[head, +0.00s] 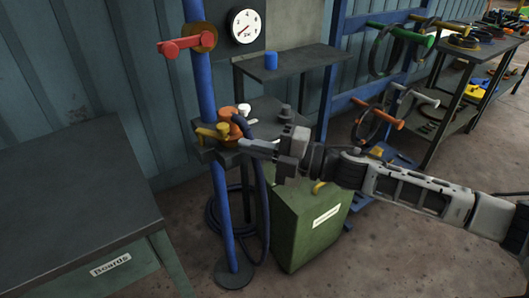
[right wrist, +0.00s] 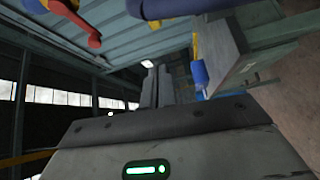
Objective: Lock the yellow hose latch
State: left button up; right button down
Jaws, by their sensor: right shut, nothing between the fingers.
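The yellow latch (head: 222,129) sits on a small dark plate on the blue upright pipe (head: 208,85), in the head view. It is beside orange and white fittings (head: 228,114). I cannot tell how far its handle is turned. A dark blue hose (head: 262,185) hangs down from these fittings. My right gripper (head: 246,144) reaches in from the right, its fingertips just right of and slightly below the latch. Its fingers (right wrist: 157,88) are closed together and empty in the right wrist view. Whether they touch the fittings is unclear. My left gripper is out of view.
A red lever (head: 187,45) is higher on the pipe, beside a round gauge (head: 245,26). A dark shelf (head: 305,60) with a blue cup (head: 271,60) stands behind. A green cabinet (head: 312,222) is below my right arm. A dark bench (head: 70,190) fills the left.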

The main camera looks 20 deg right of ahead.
jog(key=shift+v, duration=1.25)
jog(key=shift+w, duration=0.1)
jog(key=s+a+f+m+h, duration=0.1)
jog(key=s+f+m+h, duration=0.2)
jog(key=s+f+m, duration=0.2)
jog(key=s+a+f+m+g+h, duration=0.1)
jog(key=s+f+m+h, duration=0.3)
jog(key=f+m, duration=0.6)
jog(key=s+a+f+m+h, duration=0.3)
jog(key=s+f+m, duration=0.5)
jog(key=shift+s+a+m+g, duration=0.15)
jog(key=shift+a+m+g, duration=0.1)
jog(key=shift+m+g, duration=0.15)
jog(key=shift+f, duration=0.1)
